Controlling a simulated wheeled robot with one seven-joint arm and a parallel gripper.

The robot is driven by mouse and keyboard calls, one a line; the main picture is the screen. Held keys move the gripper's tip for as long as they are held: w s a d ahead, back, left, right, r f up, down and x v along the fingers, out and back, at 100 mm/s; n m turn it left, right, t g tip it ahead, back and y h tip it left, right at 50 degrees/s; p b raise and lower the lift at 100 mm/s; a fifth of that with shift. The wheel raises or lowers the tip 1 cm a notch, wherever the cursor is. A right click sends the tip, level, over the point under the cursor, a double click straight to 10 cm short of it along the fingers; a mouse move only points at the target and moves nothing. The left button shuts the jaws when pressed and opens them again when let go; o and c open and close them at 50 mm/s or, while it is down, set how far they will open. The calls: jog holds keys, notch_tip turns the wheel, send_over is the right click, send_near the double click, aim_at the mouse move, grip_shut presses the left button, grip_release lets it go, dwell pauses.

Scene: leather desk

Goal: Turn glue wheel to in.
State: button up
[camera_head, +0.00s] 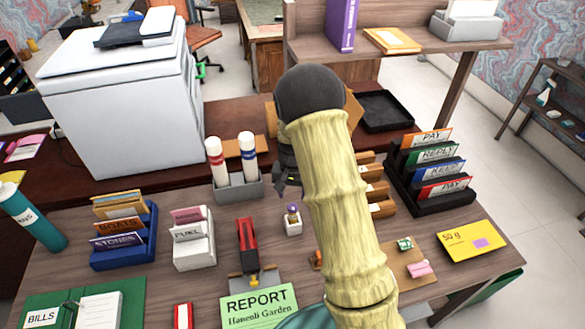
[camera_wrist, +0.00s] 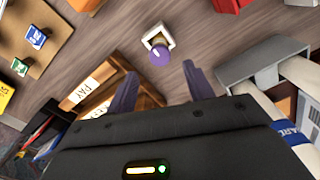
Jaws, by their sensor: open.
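A small purple-topped piece (camera_head: 293,210), which looks like the glue wheel, stands in a white square holder (camera_head: 294,228) at the middle of the desk. In the wrist view the purple top (camera_wrist: 160,57) shows a light mark, and the white holder (camera_wrist: 154,36) is under it. I cannot read which setting it is at. My gripper (camera_wrist: 164,82) is open and empty, with the purple top just ahead of and between its two dark fingers in the picture, apart from them. In the head view my arm hides most of the gripper (camera_head: 287,188), which hangs behind the holder.
A grey stand with white tubes (camera_head: 238,187) is close to the left of my gripper. Wooden slots (camera_head: 380,190) and a black card rack (camera_head: 440,190) are to the right. A red stapler-like object (camera_head: 247,240) and a REPORT board (camera_head: 258,306) lie in front.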

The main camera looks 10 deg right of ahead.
aim_at(294, 209)
notch_tip(294, 209, up, 12)
jog(key=b, duration=0.1)
jog(key=shift+s, duration=0.1)
dwell(0.5)
jog(key=s+n+t, duration=0.2)
jog(key=s+n, duration=0.2)
jog(key=s, duration=1.6)
jog(key=shift+s+r+n+t, duration=0.3)
jog(key=shift+r, duration=0.05)
jog(key=c, duration=0.3)
jog(key=shift+c, duration=0.2)
